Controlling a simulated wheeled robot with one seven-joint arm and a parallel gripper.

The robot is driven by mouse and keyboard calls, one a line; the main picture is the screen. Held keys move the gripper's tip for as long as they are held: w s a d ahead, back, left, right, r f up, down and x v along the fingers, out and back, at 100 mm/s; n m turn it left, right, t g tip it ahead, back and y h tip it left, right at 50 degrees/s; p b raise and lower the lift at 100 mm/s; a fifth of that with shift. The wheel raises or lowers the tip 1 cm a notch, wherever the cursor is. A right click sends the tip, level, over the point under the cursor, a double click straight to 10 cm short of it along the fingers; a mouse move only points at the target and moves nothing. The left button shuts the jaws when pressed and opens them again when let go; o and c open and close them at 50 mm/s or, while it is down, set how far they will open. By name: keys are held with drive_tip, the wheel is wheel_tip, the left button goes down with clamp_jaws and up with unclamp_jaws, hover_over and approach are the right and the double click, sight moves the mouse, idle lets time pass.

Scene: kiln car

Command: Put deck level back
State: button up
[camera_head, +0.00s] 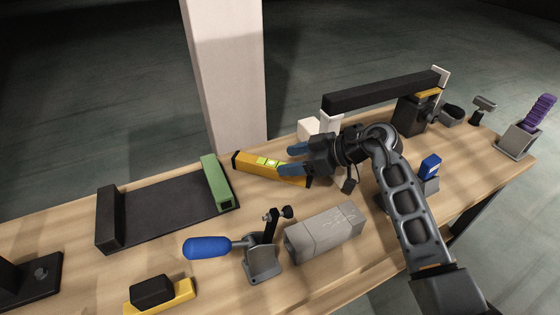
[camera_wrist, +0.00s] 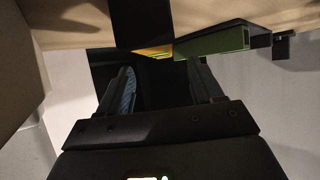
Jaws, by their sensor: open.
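The deck level is a yellow-orange bar with black ends and a bright green vial window (camera_head: 267,162). It lies on the wooden bench near the back edge, in front of the pale pillar. My gripper (camera_head: 287,160) is open, with its blue-padded fingers pointing left over the level's right half. One finger shows beyond the bar and one in front of it; how far above the bar they are I cannot tell. Part of the level's right end is hidden by my gripper. In the wrist view a thin yellow strip (camera_wrist: 154,50), likely the level, shows beyond the open fingers (camera_wrist: 165,80).
A dark flat tray (camera_head: 165,212) with a green block (camera_head: 216,183) lies left of the level. A blue-handled clamp (camera_head: 207,247) and a grey block (camera_head: 324,234) stand in front. A black beam (camera_head: 385,92) spans stands behind my arm. The pillar (camera_head: 226,75) rises close behind.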

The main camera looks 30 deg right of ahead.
drive_tip(key=v, duration=0.7)
drive_tip(key=shift+s+d, duration=0.1)
drive_tip(key=shift+d, duration=0.05)
idle(0.3)
